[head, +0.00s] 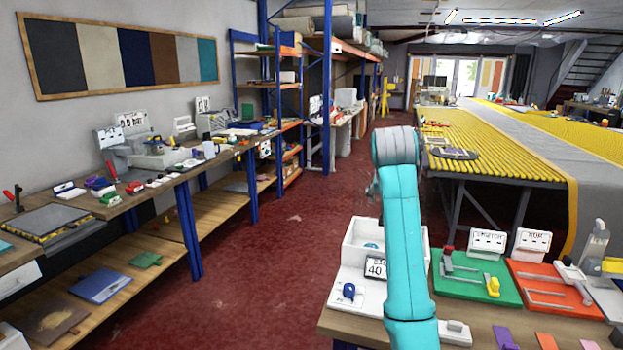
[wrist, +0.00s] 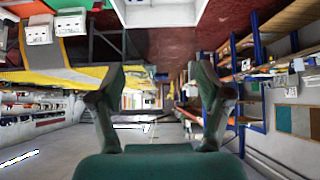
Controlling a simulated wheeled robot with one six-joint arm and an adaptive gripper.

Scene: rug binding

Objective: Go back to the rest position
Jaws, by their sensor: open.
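My gripper (wrist: 160,82) shows in the wrist view with its two dark fingers spread wide apart. It is open and nothing is between the fingers. The wrist picture is upside down, with the ceiling at the bottom and the red floor at the top. In the head view my teal arm stands raised in front of the near workbench (head: 480,332), and my gripper is hidden behind it.
A white bin (head: 361,240), a green fixture board (head: 470,287) and an orange fixture board (head: 550,292) sit on the near bench. A cluttered wall bench (head: 165,178) runs along the left. A yellow slatted table (head: 490,150) stands at right. The red floor (head: 270,260) between is clear.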

